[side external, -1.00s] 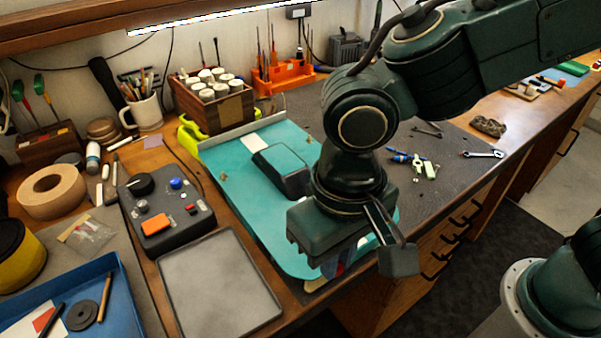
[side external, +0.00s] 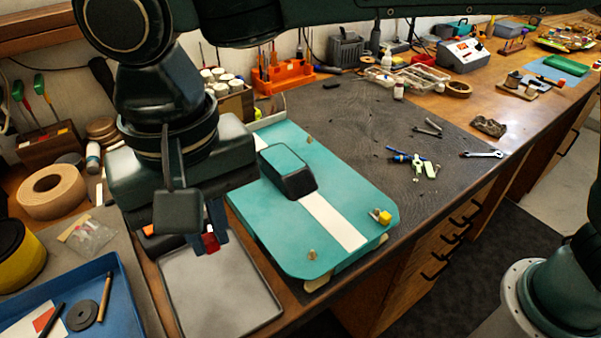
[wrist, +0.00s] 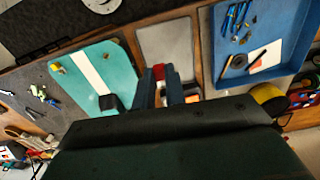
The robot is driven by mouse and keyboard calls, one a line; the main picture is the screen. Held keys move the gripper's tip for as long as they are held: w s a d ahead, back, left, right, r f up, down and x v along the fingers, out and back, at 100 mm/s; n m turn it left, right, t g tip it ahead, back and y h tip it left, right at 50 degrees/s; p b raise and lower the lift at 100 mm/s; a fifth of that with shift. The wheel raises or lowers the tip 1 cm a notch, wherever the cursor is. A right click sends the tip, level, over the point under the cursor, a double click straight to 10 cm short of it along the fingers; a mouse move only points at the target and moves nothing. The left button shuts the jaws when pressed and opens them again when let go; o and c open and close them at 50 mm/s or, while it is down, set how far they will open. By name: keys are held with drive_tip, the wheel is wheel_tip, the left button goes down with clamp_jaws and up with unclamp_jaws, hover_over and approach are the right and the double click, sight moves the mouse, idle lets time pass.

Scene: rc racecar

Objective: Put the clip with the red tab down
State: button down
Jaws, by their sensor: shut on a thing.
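My gripper (side external: 209,238) is shut on the clip with the red tab (side external: 211,241) and holds it above the back part of the grey tray (side external: 215,290). Only the red tab shows clearly; the rest of the clip is hidden between the fingers. In the wrist view the red tab (wrist: 159,72) sits between the fingertips, with the grey tray (wrist: 166,40) beyond it. The teal car body (side external: 290,215) with a white stripe lies to the right. A clip with a yellow tab (side external: 382,216) is on its front right corner.
A blue tray (side external: 100,285) with a black disc and rods is left of the grey tray. The black control box with an orange button is mostly hidden behind my gripper. Pliers (side external: 420,163) and a wrench (side external: 482,154) lie on the dark mat. The grey tray's visible surface is empty.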

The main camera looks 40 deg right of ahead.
drive_tip(key=shift+w+a+r, duration=0.2)
drive_tip(key=shift+a+r, duration=0.15)
drive_tip(key=shift+a, duration=0.1)
hover_over(233, 323)
wheel_tip(233, 323, down, 16)
drive_tip(key=shift+r, duration=0.1)
idle(0.4)
drive_tip(key=shift+f, duration=2.15)
drive_tip(key=shift+f, duration=0.15)
drive_tip(key=c, duration=1.5)
unclamp_jaws()
drive_tip(key=shift+o, duration=0.2)
